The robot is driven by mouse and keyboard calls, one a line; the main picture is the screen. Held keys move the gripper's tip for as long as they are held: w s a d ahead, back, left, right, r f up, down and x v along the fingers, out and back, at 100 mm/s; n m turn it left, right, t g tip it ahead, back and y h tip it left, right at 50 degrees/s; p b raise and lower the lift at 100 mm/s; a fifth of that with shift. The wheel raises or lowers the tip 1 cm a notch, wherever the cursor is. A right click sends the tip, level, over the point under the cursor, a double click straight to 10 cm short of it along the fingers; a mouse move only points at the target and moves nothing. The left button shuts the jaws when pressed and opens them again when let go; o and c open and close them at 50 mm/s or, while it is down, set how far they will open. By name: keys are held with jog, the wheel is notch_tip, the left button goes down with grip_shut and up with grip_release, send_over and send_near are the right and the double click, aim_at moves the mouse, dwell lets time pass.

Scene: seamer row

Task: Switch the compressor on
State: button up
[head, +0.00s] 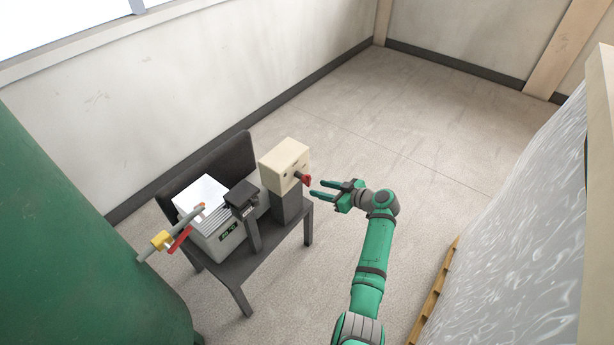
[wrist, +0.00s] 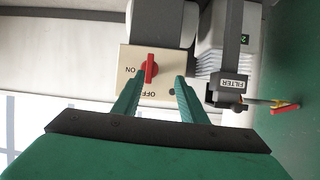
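The compressor's switch box (head: 283,163) is beige and stands on a dark post on the dark bench. Its red rotary knob (head: 307,180) faces my gripper (head: 317,189). In the wrist view the red knob (wrist: 150,68) stands upright in the picture on the switch box (wrist: 128,84). The upside-down label ON is at its left and OFF is just below it, in line with the knob. My gripper (wrist: 159,78) is open and empty. Its fingertips appear on either side of the knob's lower end, and the head view shows a small gap before the knob.
A white finned unit (head: 207,192) with a small green display sits on the bench (head: 262,257). A dark filter (head: 242,195), labelled FILTER in the wrist view (wrist: 232,84), stands between. A yellow valve with a red lever (head: 180,240) is by the green tank (head: 80,230). Wrapped goods (head: 530,200) are at right.

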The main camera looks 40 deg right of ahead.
aim_at(310, 176)
notch_tip(310, 176, up, 3)
jog(key=d, duration=0.3)
jog(key=shift+n, duration=0.3)
jog(key=x, duration=1)
jog(key=shift+a, duration=0.35)
jog(key=shift+w, duration=0.1)
jog(key=shift+r, duration=0.1)
jog(key=c, duration=0.8)
